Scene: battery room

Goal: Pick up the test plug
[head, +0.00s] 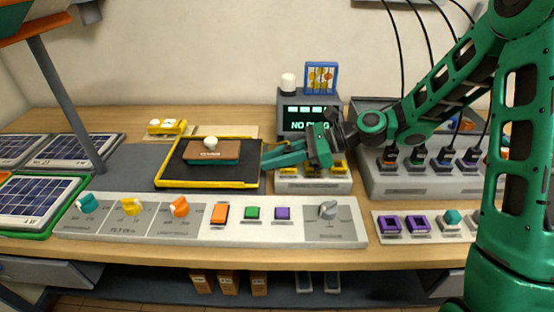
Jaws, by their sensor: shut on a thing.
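My gripper (268,159) reaches in from the right, with its teal fingers pointing left at the right edge of a black tray with a yellow rim (167,181). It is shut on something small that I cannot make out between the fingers. I cannot clearly pick out the test plug. Below the gripper is a grey block with yellow-orange parts (313,186), partly hidden by the fingers and wrist. A dark display unit (297,117) stands just behind the gripper, its text partly covered by my arm.
A brown block with a white knob (209,152) sits on the tray. A control panel (340,236) with knobs and buttons runs along the front. Solar panels (30,200) lie at left. A grey rack (400,187) with cabled plugs stands at right, partly behind my arm.

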